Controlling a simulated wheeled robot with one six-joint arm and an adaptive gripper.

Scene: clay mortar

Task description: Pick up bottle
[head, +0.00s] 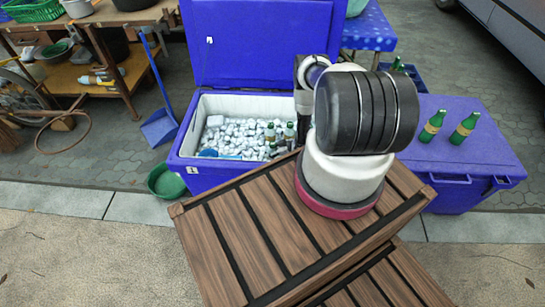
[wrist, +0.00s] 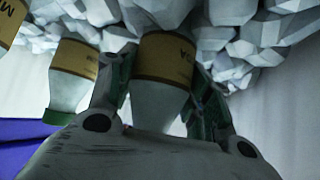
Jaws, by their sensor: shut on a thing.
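In the wrist view, my gripper (wrist: 160,98) is shut on a bottle (wrist: 165,75) with a gold label. One finger lies on each side of it, and the wrist housing hides its lower part in the picture. A second bottle (wrist: 75,75) with a gold label and a green cap is beside the left finger, apart from the grip. In the head view, green bottles (head: 270,133) stand in the ice of the open blue cooler (head: 183,145). My arm hides the gripper's fingertips there, so I cannot tell which bottle is held.
White ice (wrist: 245,35) lies close around the held bottle. The cooler's raised lid (head: 255,45) stands behind. Two green bottles (head: 464,128) stand on a closed blue cooler (head: 465,160) at right. A slatted wooden surface (head: 270,235) is in front. A green basin (head: 166,181) is at left.

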